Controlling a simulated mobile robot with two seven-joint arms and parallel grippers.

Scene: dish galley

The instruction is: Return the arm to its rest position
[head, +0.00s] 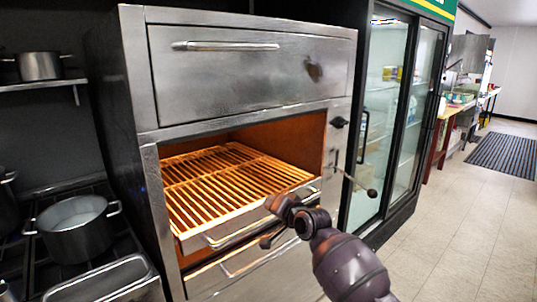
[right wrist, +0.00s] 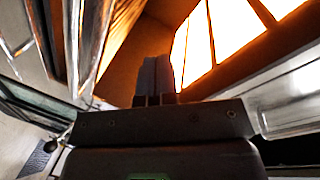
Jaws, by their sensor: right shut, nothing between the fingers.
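My right gripper (head: 272,222) is in front of the open steel oven (head: 245,75), near the front edge of the glowing rack (head: 225,180). In the right wrist view the two fingers (right wrist: 153,78) are pressed together with nothing between them. They point toward the orange-lit oven opening. I cannot tell from the head view whether the gripper touches the rack's front bar. My right arm (head: 350,268) comes in from the bottom right. My left gripper is not in view.
A lever with a round knob (head: 371,193) sticks out at the oven's right. A glass-door fridge (head: 385,110) stands beside it. A pot (head: 75,228) sits on the stove at left, another pot (head: 39,66) on a shelf.

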